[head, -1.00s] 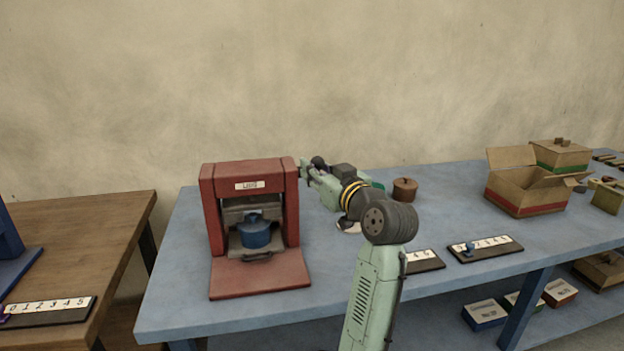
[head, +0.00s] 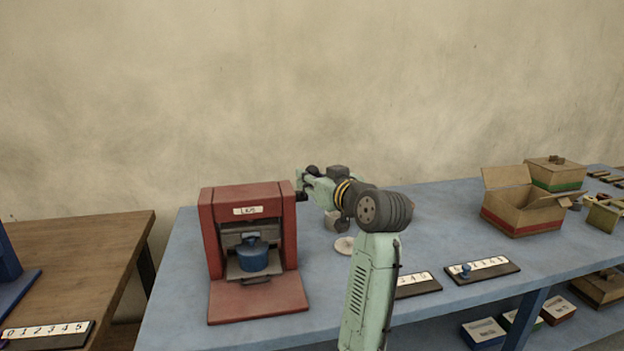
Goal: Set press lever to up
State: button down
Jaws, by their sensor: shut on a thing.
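The red press (head: 248,198) stands on the blue table, its front open, with a blue lidded pot (head: 253,258) inside. My gripper (head: 302,186) is at the upper right side of the press, close against it. It is shut on the press lever. The lever is small and almost fully hidden by the fingers and the press side, so its angle cannot be made out. My arm reaches in from the right of the press.
A wooden table (head: 80,255) stands left, across a gap.

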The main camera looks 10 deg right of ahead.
jog(key=c, duration=1.3)
grip_release()
jog(key=shift+s, duration=0.1)
jog(key=v, duration=1.2)
jog(key=shift+a+r, duration=0.1)
jog(key=shift+a, duration=0.05)
